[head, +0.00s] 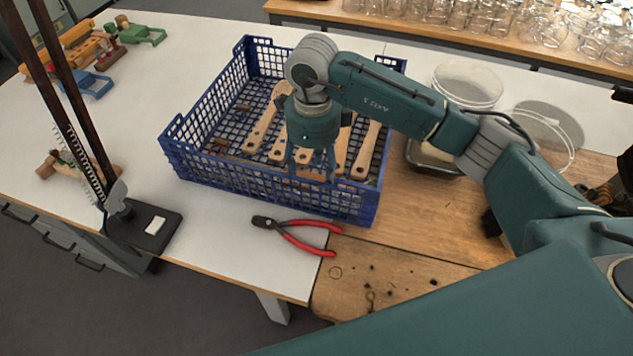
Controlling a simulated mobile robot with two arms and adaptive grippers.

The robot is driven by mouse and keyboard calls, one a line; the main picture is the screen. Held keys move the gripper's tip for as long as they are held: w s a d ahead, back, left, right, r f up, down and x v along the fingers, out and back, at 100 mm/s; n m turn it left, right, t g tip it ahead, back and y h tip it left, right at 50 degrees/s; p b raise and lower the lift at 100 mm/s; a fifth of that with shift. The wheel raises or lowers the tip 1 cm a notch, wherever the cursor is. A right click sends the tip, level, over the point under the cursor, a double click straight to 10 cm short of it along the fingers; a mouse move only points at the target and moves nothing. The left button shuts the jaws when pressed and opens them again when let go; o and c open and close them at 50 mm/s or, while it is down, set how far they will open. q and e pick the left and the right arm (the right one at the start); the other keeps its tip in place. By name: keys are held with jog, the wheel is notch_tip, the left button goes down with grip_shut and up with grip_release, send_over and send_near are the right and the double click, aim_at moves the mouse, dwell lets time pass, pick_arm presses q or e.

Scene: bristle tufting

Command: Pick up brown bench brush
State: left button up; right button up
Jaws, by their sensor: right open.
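A blue plastic crate (265,187) stands on the white table and holds several long wooden brushes with holed handles. One pale wooden brush (265,120) lies left of my right gripper, and another (365,152) lies to its right. Small darker brown pieces (217,145) lie at the crate's left side. I cannot tell which item is the brown bench brush. My right gripper (316,172) points down over the crate's front part, open, with nothing seen between its fingers. It and its arm hide some of the brushes. My left gripper is out of view.
Red-handled pliers (300,235) lie in front of the crate. A dark-based stand with tall brown arms (150,230) is at left. A black tray (432,160) and clear round containers (468,85) are at right. Wooden toys (75,55) lie at the back left.

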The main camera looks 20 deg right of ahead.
notch_tip(320, 180, down, 3)
jog(key=shift+s+d+f+p, duration=0.15)
jog(key=shift+p, duration=0.3)
jog(key=shift+f, duration=0.3)
jog(key=shift+r, duration=0.1)
jog(key=c, duration=1)
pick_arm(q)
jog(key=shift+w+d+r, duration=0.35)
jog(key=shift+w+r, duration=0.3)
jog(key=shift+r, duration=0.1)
pick_arm(e)
jog(key=shift+r, duration=0.5)
pick_arm(q)
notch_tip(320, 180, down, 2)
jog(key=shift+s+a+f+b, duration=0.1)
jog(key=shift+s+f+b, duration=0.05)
jog(key=shift+b, duration=1)
pick_arm(e)
notch_tip(320, 180, up, 19)
